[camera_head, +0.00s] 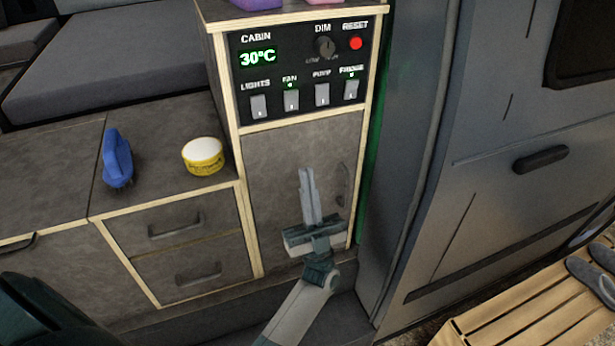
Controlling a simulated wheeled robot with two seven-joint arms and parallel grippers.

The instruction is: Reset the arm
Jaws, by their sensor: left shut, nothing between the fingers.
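My left gripper (307,174) points up in front of the cabinet door (275,165) below the control panel. Its two fingers are together, with nothing between them. It is below the panel's switches and appears apart from them. My left arm reaches up to it from the bottom of the view. My right gripper is not in view.
The control panel (301,72) has a red reset button (356,43), a dim knob (325,47) and several switches. A blue brush (117,158) and a yellow-and-white tub (203,156) stand on the left counter. A wooden slatted step (520,312) is at lower right.

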